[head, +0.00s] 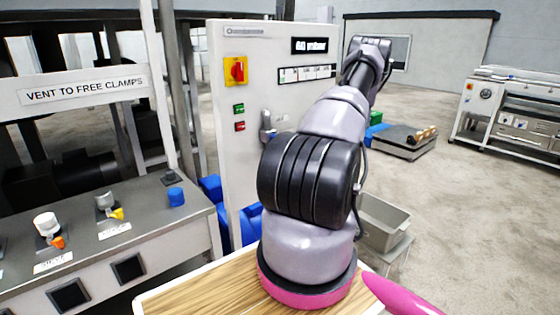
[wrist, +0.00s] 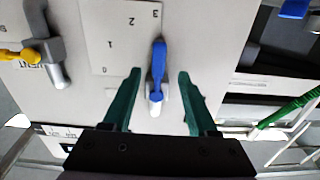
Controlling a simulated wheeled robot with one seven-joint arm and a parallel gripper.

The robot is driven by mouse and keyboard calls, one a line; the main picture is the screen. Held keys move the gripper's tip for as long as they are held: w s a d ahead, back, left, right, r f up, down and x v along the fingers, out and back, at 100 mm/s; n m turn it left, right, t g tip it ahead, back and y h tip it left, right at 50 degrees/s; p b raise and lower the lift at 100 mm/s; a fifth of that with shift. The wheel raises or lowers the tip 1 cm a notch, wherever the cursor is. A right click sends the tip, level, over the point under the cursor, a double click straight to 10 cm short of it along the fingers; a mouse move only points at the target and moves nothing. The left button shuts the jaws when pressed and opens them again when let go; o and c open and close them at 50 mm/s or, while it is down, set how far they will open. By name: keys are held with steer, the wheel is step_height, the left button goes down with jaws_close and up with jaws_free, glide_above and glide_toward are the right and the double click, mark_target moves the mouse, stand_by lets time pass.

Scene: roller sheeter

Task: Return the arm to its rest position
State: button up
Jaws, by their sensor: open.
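My gripper (wrist: 160,73) shows in the wrist view with its two green fingers spread wide apart. A blue lever (wrist: 157,68) on a pale fitting stands between the fingers, with a visible gap on each side. The lever's panel (wrist: 200,30) is light grey and carries a scale marked 0 to 3. In the head view my arm rises from its pink base and stretches away to the upper right, past the edge of the control cabinet. The fingers cannot be made out there.
A grey valve with a yellow handle (wrist: 18,54) is left of the lever. The control cabinet (head: 240,180) stands close beside my arm. A grey bin (head: 382,222) is right of my base. A bench with knobs (head: 135,245) is at left. Open floor (head: 480,220) lies right.

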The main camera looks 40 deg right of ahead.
steer(key=shift+s+d, duration=0.1)
steer(key=shift+s, duration=1.05)
